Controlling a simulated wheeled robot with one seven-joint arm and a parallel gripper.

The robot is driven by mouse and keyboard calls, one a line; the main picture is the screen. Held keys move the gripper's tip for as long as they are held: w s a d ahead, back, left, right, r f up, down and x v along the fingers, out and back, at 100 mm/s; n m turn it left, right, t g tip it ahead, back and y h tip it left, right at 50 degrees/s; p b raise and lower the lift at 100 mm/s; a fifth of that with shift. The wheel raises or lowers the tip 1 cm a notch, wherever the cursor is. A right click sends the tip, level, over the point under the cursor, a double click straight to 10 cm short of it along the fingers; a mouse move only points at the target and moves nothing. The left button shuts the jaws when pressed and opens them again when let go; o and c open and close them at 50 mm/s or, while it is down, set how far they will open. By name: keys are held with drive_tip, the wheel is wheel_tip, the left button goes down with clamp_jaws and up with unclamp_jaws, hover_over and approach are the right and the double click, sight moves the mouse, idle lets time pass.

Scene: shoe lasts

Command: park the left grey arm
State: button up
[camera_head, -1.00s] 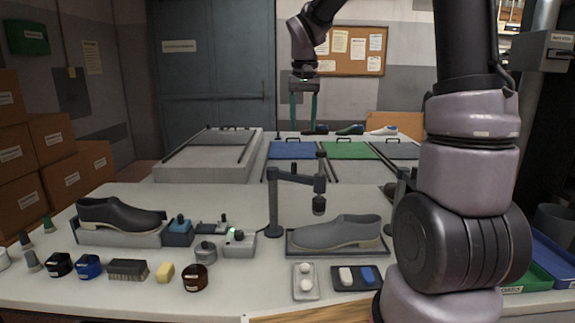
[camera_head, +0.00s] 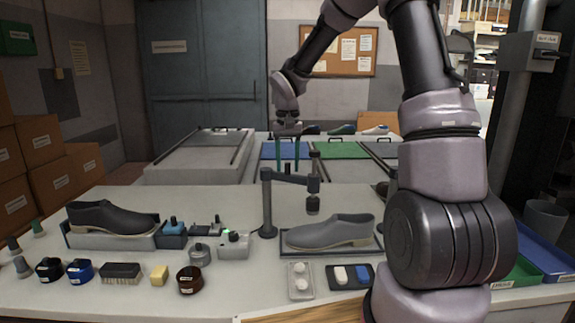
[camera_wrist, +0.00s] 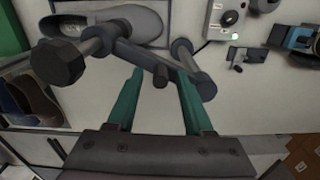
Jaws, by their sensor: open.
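The left grey arm (camera_head: 290,178) stands on a post with a round foot on the bench. It reaches to the right, and its knobbed end hangs above the heel side of the grey shoe (camera_head: 330,230). In the wrist view the grey arm (camera_wrist: 140,62) lies just beyond my fingertips, with the grey shoe (camera_wrist: 130,20) behind it. My gripper (camera_head: 287,160) is open, with green fingers pointing down, above and behind the grey arm. In the wrist view my gripper (camera_wrist: 160,85) has nothing between its fingers. Contact with the arm cannot be told.
A dark shoe (camera_head: 110,216) sits on a stand at left. A control box (camera_head: 233,246) with a green light is beside the post. Blue (camera_head: 284,151) and green (camera_head: 340,150) mats lie behind the bench. Small jars and a brush (camera_head: 121,272) line the front edge.

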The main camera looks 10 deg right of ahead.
drive_tip(key=shift+f, duration=0.25)
clamp_jaws()
idle(1.4)
